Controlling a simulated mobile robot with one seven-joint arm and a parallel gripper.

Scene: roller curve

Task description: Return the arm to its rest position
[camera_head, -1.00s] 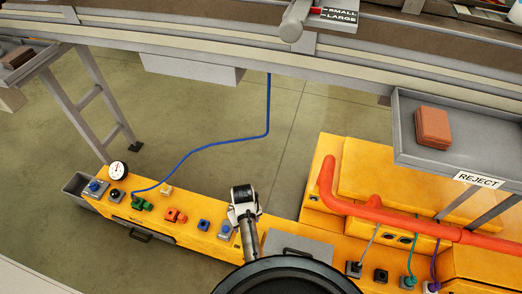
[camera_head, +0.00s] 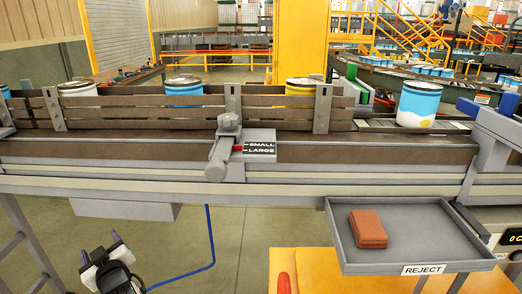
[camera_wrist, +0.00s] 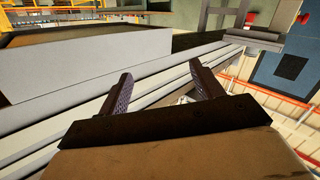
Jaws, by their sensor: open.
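My gripper (camera_head: 100,246) shows at the lower left of the head view, in front of the conveyor and below its front rail. Its two dark fingers point up and stand apart with nothing between them. In the wrist view the gripper (camera_wrist: 161,70) is open and empty, with both fingers spread. Most of my arm is out of the head view, below its lower edge.
The conveyor rail (camera_head: 300,187) crosses the head view. A grey reject tray (camera_head: 440,247) holds a reddish-brown block (camera_head: 368,228). A lever with a SMALL/LARGE plate (camera_head: 260,148) sits on the rail. Several cans stand behind. A blue cable (camera_head: 210,240) hangs near my gripper.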

